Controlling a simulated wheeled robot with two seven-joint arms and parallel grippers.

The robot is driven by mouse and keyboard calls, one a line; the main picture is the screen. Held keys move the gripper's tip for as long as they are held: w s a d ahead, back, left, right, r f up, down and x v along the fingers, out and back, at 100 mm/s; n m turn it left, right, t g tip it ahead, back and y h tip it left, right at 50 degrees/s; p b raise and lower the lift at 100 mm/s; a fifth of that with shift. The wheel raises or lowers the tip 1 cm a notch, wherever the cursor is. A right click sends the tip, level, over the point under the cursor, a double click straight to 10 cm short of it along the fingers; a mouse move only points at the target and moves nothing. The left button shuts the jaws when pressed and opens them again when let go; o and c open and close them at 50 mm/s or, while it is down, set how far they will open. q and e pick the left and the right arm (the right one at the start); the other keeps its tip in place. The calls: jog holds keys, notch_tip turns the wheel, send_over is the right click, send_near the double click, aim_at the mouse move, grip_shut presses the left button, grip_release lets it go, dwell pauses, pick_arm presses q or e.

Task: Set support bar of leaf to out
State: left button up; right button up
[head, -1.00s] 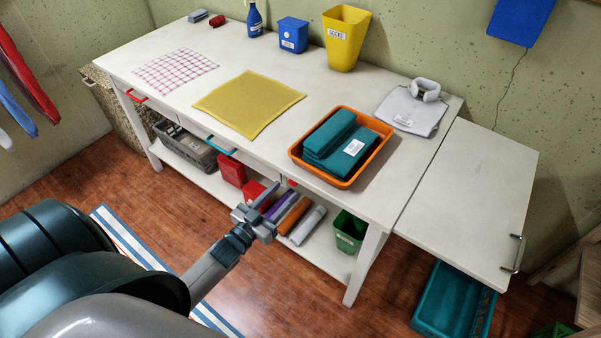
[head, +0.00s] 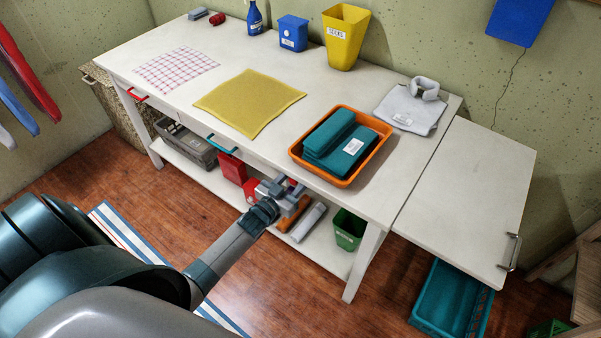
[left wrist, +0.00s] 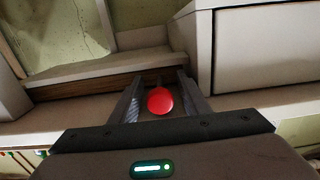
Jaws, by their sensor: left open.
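The leaf (head: 465,200) is the white panel with a metal handle at the table's right end. It extends outward from the table edge; I cannot tell whether it lies fully level. A round red knob (left wrist: 160,100), apparently the end of the leaf's support bar, shows in the left wrist view. The rest of the bar is hidden. My left gripper (head: 291,187) is at the table's front side, below the orange tray. In the left wrist view its open fingers (left wrist: 160,98) stand on either side of the knob, with gaps visible. My right gripper is not in view.
The white table (head: 170,103) holds an orange tray (head: 349,183) with teal cloths near its front edge. A lower shelf (head: 325,256) holds a green bin (head: 349,230) and other items. A teal crate (head: 452,300) is on the floor under the leaf.

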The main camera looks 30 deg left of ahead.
pick_arm(q)
jog(key=shift+c, duration=0.3)
grip_shut()
jog(key=d, duration=0.5)
jog(key=s+d, duration=0.1)
jog(key=d, duration=0.5)
jog(key=d+p, duration=0.1)
jog(key=d, duration=0.5)
jog(key=shift+s+d, duration=0.15)
jog(key=shift+s, duration=0.05)
jog(key=shift+o, duration=0.3)
grip_release()
